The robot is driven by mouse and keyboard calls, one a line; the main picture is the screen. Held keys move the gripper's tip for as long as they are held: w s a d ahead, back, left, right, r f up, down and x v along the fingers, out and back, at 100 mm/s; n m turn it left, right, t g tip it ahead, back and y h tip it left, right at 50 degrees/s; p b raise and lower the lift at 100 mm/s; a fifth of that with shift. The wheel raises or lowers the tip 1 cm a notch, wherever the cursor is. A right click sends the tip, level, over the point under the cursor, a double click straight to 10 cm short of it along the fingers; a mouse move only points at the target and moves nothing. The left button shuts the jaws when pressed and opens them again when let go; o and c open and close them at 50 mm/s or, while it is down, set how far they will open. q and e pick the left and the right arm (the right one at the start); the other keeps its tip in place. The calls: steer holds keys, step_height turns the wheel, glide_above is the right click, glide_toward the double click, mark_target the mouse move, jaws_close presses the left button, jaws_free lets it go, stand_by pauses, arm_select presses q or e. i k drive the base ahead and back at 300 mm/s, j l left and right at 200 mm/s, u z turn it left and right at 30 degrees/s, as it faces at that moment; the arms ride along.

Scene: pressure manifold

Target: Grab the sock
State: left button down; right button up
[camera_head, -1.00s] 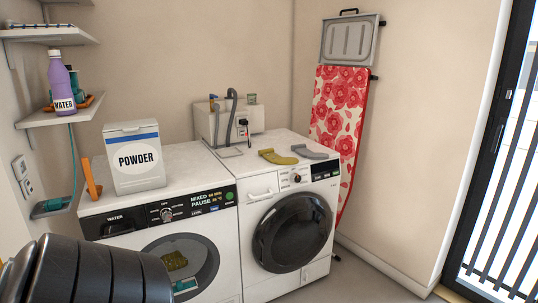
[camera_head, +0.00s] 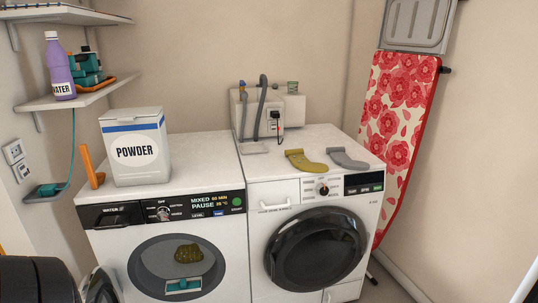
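A mustard-yellow sock (camera_head: 306,161) lies flat on top of the right machine near its front edge. A grey sock (camera_head: 347,158) lies just to its right. A dark olive crumpled cloth (camera_head: 188,253), perhaps another sock, shows in the round opening of the left washing machine (camera_head: 150,217). Neither of my grippers is in view. Only a dark link of my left arm shows at the bottom left corner.
A powder box (camera_head: 137,146) and an orange upright piece (camera_head: 92,167) stand on the left machine. The right machine's round door (camera_head: 315,248) is shut. Shelves with a purple water bottle (camera_head: 60,70) are at left. An ironing board (camera_head: 402,110) leans at right.

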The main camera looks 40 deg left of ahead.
mark_target(297, 157)
steer(key=i+j+u, duration=0.1)
steer(key=i+u, duration=0.15)
steer(key=u, duration=0.15)
steer(key=i+u, duration=0.3)
steer(key=u, duration=0.15)
steer(key=i+l+u, duration=0.1)
steer(key=i+u, duration=0.15)
steer(key=u, duration=0.15)
